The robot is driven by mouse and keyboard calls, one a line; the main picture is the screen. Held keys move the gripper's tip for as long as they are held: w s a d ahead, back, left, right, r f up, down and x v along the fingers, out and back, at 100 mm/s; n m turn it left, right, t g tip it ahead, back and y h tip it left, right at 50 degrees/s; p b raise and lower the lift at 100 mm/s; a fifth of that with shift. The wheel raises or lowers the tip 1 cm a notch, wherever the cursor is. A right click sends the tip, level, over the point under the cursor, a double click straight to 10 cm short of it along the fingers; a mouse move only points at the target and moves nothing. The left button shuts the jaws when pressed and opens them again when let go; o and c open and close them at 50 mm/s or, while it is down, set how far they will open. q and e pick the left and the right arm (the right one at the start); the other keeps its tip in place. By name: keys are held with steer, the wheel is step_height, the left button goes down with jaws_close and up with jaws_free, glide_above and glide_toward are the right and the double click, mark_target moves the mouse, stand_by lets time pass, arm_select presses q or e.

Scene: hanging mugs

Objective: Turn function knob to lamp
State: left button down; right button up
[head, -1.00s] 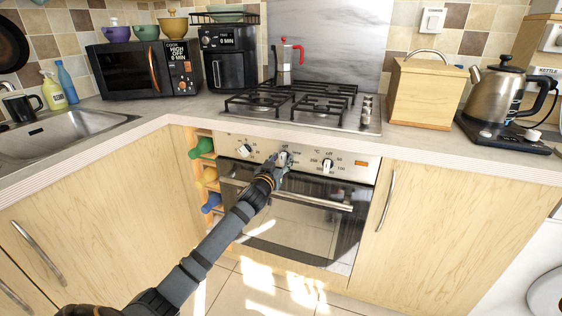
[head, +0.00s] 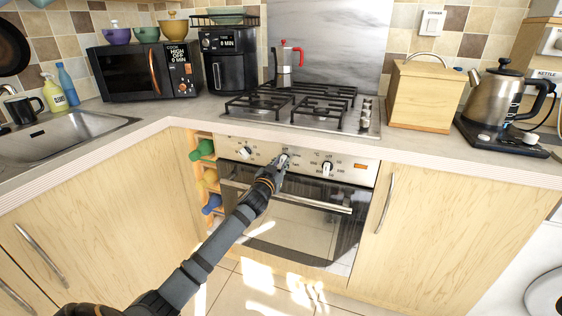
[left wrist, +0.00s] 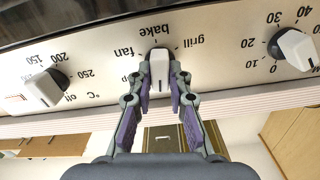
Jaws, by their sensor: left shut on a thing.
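The oven's function knob (left wrist: 159,70) is a white knob on the steel control panel, with grill, bake and fan printed around it in the left wrist view. My left gripper (left wrist: 160,84) is shut on this knob, one finger on each side. In the head view my left gripper (head: 281,164) reaches the middle of the oven panel (head: 304,161) and covers most of the knob. The lamp mark cannot be made out. My right gripper is not in view.
A timer knob (left wrist: 295,47) and a temperature knob (left wrist: 45,88) flank the function knob in the left wrist view. The oven door handle (head: 318,204) runs just below the panel. The gas hob (head: 300,108) is above on the worktop.

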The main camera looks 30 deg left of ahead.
arm_select(q)
steer(key=m+p, duration=0.3)
steer(key=m, duration=0.2)
steer(key=shift+d+r+p, duration=0.1)
steer(key=shift+p, duration=0.2)
steer(key=shift+f+m+p, duration=0.15)
steer(key=shift+m+p, duration=0.4)
steer(key=shift+m, duration=0.75)
steer(key=shift+f+m+p, duration=0.1)
steer(key=shift+m+p, duration=0.45)
steer(key=shift+m, duration=0.75)
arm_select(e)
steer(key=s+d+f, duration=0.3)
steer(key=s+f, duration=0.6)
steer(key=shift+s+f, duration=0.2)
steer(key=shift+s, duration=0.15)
arm_select(q)
steer(key=c, duration=1.3)
jaws_free()
steer(key=shift+d, duration=0.1)
steer(key=shift+o, duration=0.2)
steer(key=v, duration=1.2)
